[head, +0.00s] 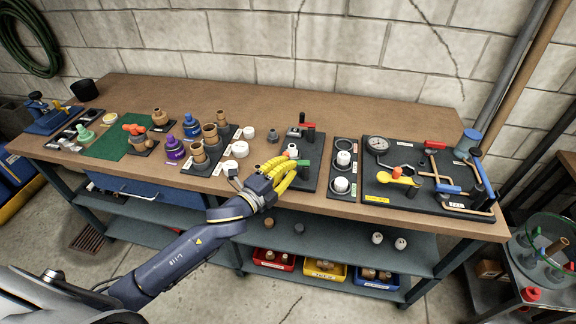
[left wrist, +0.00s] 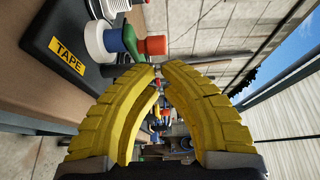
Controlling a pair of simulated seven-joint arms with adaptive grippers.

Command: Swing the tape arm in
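The tape station is a black board (head: 309,178) at the bench's front middle, bearing a red part (head: 306,125), dark posts and a green part (head: 303,162). In the left wrist view its black base (left wrist: 60,30) carries a yellow TAPE label (left wrist: 69,55). Which part is the tape arm I cannot tell. My left gripper (head: 291,160) is over the board's left front, close to the green part. Its yellow fingertips (left wrist: 158,68) come together, with nothing seen between them. My right gripper is out of view.
To the right are a narrow board with white fittings (head: 341,186) and a gauge board (head: 376,192) with pipes and valves. To the left stand brown fittings (head: 199,156) and a purple bottle (head: 174,149). The bench's back strip (head: 240,100) is clear.

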